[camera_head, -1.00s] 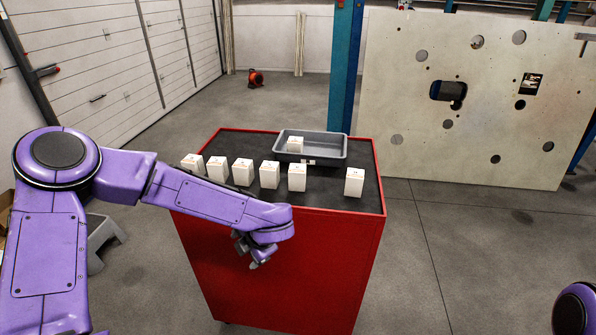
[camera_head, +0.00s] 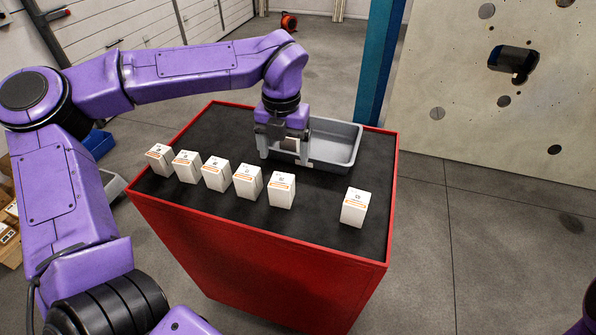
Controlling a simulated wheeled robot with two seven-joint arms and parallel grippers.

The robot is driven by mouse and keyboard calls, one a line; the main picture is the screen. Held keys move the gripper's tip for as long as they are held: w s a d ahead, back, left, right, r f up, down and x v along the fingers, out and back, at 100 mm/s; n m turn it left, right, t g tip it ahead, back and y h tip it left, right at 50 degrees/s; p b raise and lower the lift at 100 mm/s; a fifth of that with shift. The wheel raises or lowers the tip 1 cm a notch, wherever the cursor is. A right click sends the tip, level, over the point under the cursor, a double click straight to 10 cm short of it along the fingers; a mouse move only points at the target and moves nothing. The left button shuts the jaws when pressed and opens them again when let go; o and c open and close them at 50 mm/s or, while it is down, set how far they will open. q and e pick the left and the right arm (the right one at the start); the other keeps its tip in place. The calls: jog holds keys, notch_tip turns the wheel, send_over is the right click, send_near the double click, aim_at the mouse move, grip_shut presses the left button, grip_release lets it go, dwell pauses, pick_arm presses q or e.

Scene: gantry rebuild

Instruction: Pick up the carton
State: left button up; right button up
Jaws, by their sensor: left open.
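Several white cartons with orange print stand upright in a row on the black top of the red cabinet, from the far-left carton (camera_head: 160,158) to the carton (camera_head: 282,190) nearest the middle. Another carton (camera_head: 354,207) stands apart to the right. A grey tray (camera_head: 340,157) sits behind the row. My left gripper (camera_head: 284,155) points down at the tray's left front part, its fingers open and spread left and right. It covers the part of the tray where a carton stood; I cannot tell whether that carton is between the fingers. My right gripper is out of view.
The red cabinet's raised rim (camera_head: 392,190) borders the black top. The top is clear between the row and the lone carton. A blue post (camera_head: 380,65) and a large pale panel (camera_head: 480,110) stand behind.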

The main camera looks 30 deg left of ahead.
aim_at(281, 181)
pick_arm(q)
jog(key=shift+s+f+p, duration=0.15)
jog(key=shift+s+f, duration=0.05)
jog(key=shift+f, duration=0.45)
jog(key=shift+s+f+p, duration=0.15)
jog(key=shift+f, duration=0.45)
jog(key=shift+s+f, duration=0.8)
jog(key=shift+s, duration=0.15)
jog(key=f, duration=0.2)
jog(key=f+p, duration=0.2)
jog(key=f, duration=0.1)
jog(key=shift+w+d+f, duration=0.2)
jog(key=shift+w+f, duration=0.15)
jog(key=shift+w, duration=0.05)
jog(key=shift+s+f, duration=0.1)
jog(key=shift+s, duration=0.2)
jog(key=shift+c, duration=0.7)
jog(key=c, duration=1)
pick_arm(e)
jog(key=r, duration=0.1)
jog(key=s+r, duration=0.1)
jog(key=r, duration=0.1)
